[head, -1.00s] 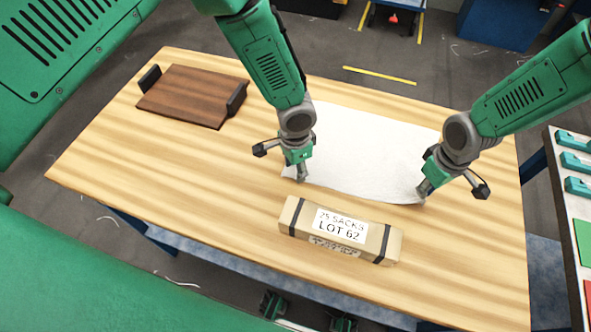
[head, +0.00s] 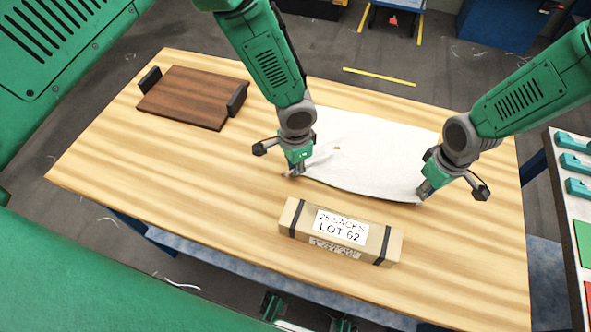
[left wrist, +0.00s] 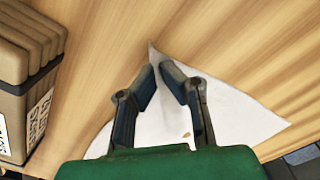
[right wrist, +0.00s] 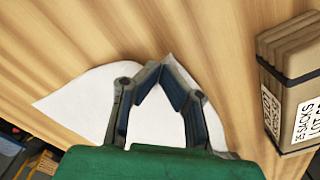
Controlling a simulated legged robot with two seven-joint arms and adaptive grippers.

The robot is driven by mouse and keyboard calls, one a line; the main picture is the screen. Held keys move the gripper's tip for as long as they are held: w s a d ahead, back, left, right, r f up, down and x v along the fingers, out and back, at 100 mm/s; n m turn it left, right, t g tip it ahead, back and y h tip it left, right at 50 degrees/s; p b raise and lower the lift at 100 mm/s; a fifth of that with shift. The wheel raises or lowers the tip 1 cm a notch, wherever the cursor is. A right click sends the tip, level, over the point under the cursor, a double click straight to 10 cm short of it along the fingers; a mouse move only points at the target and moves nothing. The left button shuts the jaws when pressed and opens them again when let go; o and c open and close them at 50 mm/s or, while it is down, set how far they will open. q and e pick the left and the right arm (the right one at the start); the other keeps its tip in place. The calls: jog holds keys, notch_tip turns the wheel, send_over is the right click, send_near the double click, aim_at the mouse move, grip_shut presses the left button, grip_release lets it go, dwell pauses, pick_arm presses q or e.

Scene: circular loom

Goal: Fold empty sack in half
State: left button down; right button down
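The empty sack (head: 385,155) is a white sheet lying on the table, its near edge bowed between my two grippers. A small brown spot (head: 337,148) shows on it. My left gripper (head: 296,173) is at the sack's near left corner. My right gripper (head: 420,194) is at the near right corner. In the right wrist view its fingertips (right wrist: 160,64) meet on the pinched cloth. The sack's far left part is hidden behind my left arm.
A dark wooden tray with black handles (head: 195,97) is at the back left. A side table with teal items (head: 577,162) stands at the right.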

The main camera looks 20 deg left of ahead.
pick_arm(q)
notch_tip(320, 180, up, 4)
jog(key=shift+r, duration=0.1)
dwell(0.4)
